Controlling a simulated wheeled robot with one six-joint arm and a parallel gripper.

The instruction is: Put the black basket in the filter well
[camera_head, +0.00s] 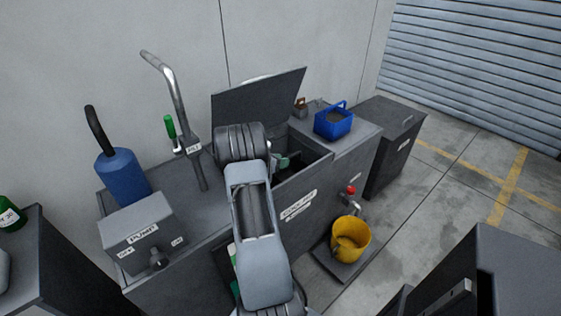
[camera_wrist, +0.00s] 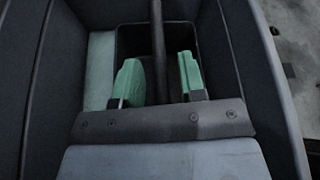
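The black basket (camera_wrist: 185,40) shows in the wrist view as a dark box with a bar handle (camera_wrist: 157,30) across its middle. It sits down between dark walls, which appear to be those of the open filter well (camera_head: 316,165). My gripper (camera_wrist: 160,66) has its two green fingers on either side of the handle, with a visible gap on both sides. In the head view my gripper (camera_head: 285,161) is at the well's opening, and my arm hides much of it. The basket cannot be made out there. How deep it sits is unclear.
A raised lid (camera_head: 258,105) stands behind the well. A blue basket (camera_head: 333,123) is on the bench to its right. A yellow bucket (camera_head: 351,238) stands below a red-knobbed tap (camera_head: 351,190). A blue canister (camera_head: 123,176) and a pump box (camera_head: 143,234) are at the left.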

